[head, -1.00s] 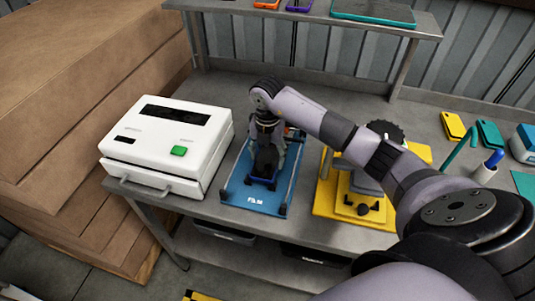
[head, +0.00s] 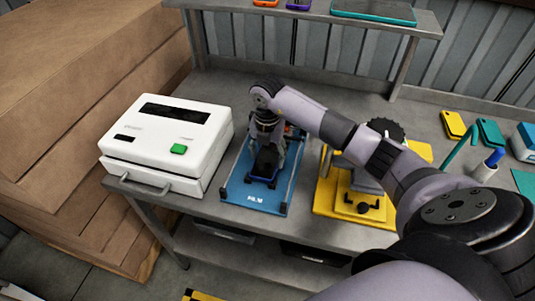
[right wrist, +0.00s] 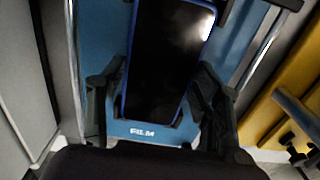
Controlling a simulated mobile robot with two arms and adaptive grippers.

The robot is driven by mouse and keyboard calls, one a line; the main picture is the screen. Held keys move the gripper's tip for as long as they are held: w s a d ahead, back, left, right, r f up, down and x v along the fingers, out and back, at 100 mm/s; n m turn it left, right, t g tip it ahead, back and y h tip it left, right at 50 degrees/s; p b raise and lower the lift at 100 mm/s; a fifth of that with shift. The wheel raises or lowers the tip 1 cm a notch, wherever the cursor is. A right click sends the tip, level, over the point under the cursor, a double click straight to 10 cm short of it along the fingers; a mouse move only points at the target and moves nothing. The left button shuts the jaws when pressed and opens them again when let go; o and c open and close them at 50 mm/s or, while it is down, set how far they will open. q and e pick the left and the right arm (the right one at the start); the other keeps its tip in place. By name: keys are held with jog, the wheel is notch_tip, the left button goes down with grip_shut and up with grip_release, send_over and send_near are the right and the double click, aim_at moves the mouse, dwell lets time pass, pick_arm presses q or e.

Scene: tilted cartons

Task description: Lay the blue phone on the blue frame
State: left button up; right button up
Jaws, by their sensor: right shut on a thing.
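The blue phone (right wrist: 165,62) has a dark glossy screen and a blue rim. In the right wrist view it lies between the fingers of my right gripper (right wrist: 160,92), which is shut on its sides. In the head view my right gripper (head: 265,160) points down over the blue frame (head: 238,194), a flat blue board marked FILM with side rails. The phone is over the middle of this frame, roughly along its length. I cannot tell whether its underside touches the frame. The gripper hides part of the phone and frame. My left gripper is not in view.
A white machine (head: 165,140) with a green button stands close to the left. A yellow fixture (head: 350,205) stands close to the right, partly behind my right arm. Yellow (head: 452,125) and teal (head: 489,133) phones lie further right. A raised shelf (head: 300,15) runs along the back.

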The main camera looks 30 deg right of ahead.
jog(key=o, duration=1.4)
notch_tip(320, 180, up, 12)
jog(key=shift+s+f, duration=0.1)
dwell(0.4)
